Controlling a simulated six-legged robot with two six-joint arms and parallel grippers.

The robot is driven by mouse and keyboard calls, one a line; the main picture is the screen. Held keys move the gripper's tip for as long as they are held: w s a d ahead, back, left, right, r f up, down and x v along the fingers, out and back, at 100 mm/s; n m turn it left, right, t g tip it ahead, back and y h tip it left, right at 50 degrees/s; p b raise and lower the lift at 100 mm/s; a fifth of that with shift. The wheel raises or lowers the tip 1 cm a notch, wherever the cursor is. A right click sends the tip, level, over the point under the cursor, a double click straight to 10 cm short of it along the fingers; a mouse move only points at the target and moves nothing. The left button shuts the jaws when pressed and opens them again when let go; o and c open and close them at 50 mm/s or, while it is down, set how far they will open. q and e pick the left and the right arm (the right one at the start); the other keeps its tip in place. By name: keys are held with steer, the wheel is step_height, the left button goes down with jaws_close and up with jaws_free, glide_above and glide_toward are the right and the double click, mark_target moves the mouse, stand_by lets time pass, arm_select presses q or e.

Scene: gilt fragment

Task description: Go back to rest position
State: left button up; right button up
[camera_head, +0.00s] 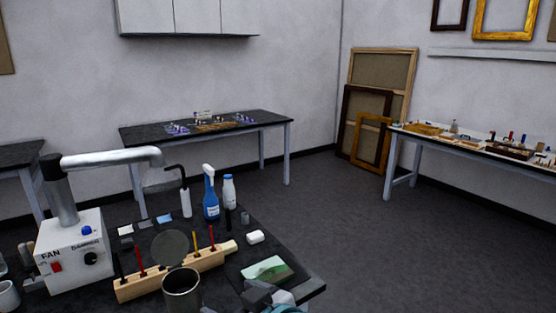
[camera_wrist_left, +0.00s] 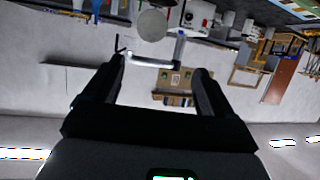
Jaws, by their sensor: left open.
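My left gripper (camera_wrist_left: 160,66) shows in the left wrist view with its two dark fingers spread wide apart. Nothing is between the fingertips, so it is open and empty. The wrist view is tilted, with the room appearing upside down behind the fingers. In the head view I cannot make out either gripper. My right gripper is in neither view.
A dark workbench in front carries a fan box (camera_head: 75,250) with a duct arm, a blue spray bottle (camera_head: 211,195), a wooden tool rack (camera_head: 135,288) and a metal can (camera_head: 182,287). A back table (camera_head: 265,123) and right table (camera_head: 400,143) stand beyond open floor (camera_head: 380,240).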

arm_select(q)
steer(key=w+a+f+m+t+h, duration=0.1)
steer(key=w+a+f+m+t, duration=0.1)
steer(key=w+f, duration=0.45)
steer(key=s+a+f+m+g+h, duration=0.1)
steer(key=a+f+m+h, duration=0.15)
steer(key=f, duration=0.85)
steer(key=a+f+m+g+h, duration=0.15)
steer(key=f+h, duration=0.25)
steer(key=f, duration=0.7)
steer(key=s+f+g+h, duration=0.2)
steer(key=s+f, duration=0.3)
steer(key=s, duration=0.3)
steer(key=s+f+g+h, duration=0.2)
steer(key=s+f+g, duration=0.2)
steer(key=s, duration=0.4)
steer(key=s+d+f+m+g+h, duration=0.1)
steer(key=s+f+g+h, duration=0.1)
steer(key=s+f, duration=0.4)
steer(key=shift+s+g, duration=0.55)
steer(key=shift+s, duration=0.55)
steer(key=shift+d, duration=0.1)
steer(key=shift+c, duration=0.3)
steer(key=c, duration=0.7)
steer(key=shift+c, duration=0.2)
